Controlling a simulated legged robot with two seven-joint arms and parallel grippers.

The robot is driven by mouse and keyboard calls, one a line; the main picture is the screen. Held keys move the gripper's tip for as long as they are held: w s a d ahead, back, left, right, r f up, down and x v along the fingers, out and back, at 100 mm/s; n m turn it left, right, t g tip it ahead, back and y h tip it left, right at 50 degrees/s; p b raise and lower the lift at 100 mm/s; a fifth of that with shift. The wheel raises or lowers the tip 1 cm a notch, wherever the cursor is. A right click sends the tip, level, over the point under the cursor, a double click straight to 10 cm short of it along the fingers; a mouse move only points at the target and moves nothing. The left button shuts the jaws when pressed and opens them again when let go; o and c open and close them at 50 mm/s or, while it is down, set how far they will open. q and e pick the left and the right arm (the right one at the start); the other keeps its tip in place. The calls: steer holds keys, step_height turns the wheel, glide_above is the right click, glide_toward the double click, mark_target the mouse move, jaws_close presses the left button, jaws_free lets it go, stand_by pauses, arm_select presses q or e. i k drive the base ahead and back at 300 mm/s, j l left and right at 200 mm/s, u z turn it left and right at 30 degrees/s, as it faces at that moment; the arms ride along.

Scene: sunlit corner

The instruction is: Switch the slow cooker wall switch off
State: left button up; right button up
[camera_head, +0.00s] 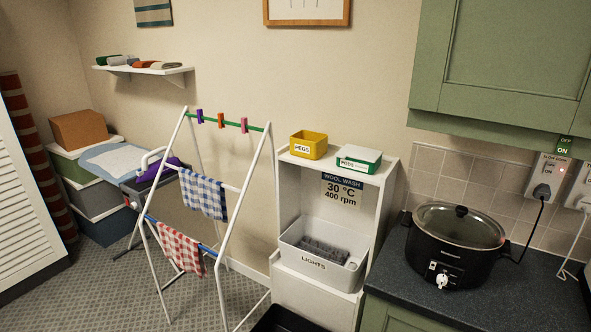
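The slow cooker wall switch (547,177) is a white plate on the tiled wall at the right, with a label above that seems to read SLOW COOK. A dark plug sits in its lower part, and a small reddish dot shows near its top. The rocker's position is too small to tell. A green sign (565,145) above it reads OFF over ON. The black slow cooker (450,262) with a glass lid stands on the counter below, and a dark cord runs between it and the plug. Neither of my grippers is in view.
A second white socket (580,190) with a white plug and cord is right of the switch. Green cupboards (510,60) hang above the dark counter (500,305). A white shelf unit (385,190) and drying rack (262,165) stand to the left.

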mark_target(549, 167)
steer(key=z, duration=1.4)
